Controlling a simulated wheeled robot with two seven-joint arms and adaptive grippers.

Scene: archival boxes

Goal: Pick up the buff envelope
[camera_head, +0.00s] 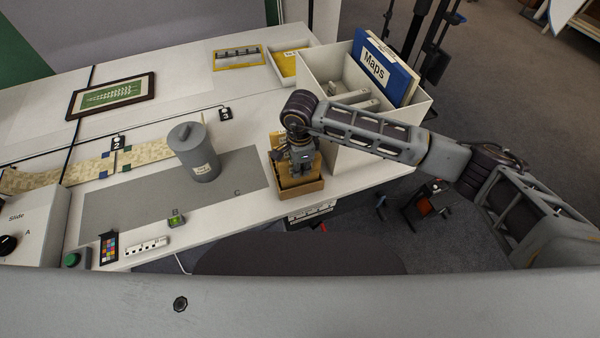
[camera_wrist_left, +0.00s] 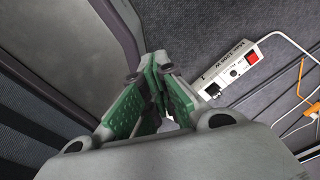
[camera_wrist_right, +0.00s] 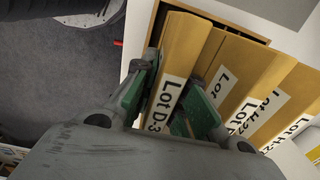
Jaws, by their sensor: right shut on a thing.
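Several buff envelopes stand upright in a brown cardboard box (camera_head: 302,190) at the table's front edge. In the right wrist view the nearest buff envelope (camera_wrist_right: 186,48) carries a white label reading "Lot D-3". My right gripper (camera_wrist_right: 172,88) is shut on this envelope, one green-padded finger on each side. In the head view my right gripper (camera_head: 299,165) points down into the box and hides much of the envelopes. My left gripper (camera_wrist_left: 155,68) is shut and empty in the left wrist view, over the floor, away from the envelopes.
A white bin (camera_head: 345,146) with a blue "Maps" binder (camera_head: 384,68) stands just right of the box. A grey lidded canister (camera_head: 195,153) stands on the grey mat (camera_head: 130,203) to the left. A framed picture (camera_head: 111,96) lies further back. A power strip (camera_wrist_left: 232,70) is below the left gripper.

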